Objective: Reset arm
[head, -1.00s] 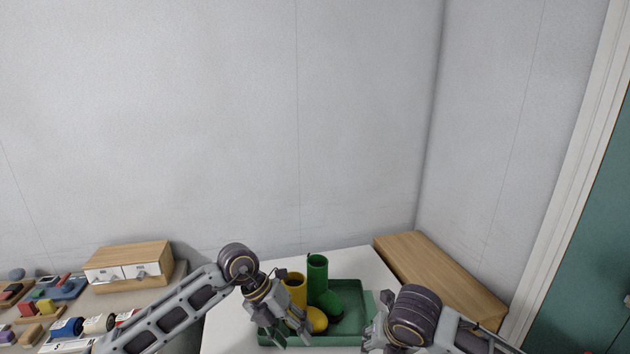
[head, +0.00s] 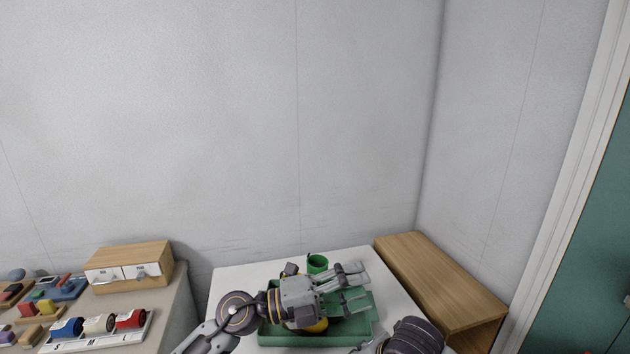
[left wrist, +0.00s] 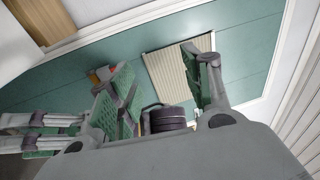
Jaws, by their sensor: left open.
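My left gripper (head: 360,286) is open and points right, above the green tray (head: 270,340) on the white table. It hides most of the boots behind or below it. The top of a green boot (head: 317,262) shows just beyond the gripper, and a bit of a yellow boot (head: 318,328) shows under it. In the left wrist view the two fingers (left wrist: 160,82) stand apart with nothing between them. My right arm is low at the bottom right of the head view; its gripper (head: 368,346) is mostly cut off, and its jaws are unclear.
A wooden box shelf (head: 440,275) stands along the right side of the white table (head: 235,285). At left, another table holds a small wooden drawer unit (head: 128,265), several colored rolls (head: 98,323) and blocks. A teal door (head: 590,260) is at far right. Walls close off the back.

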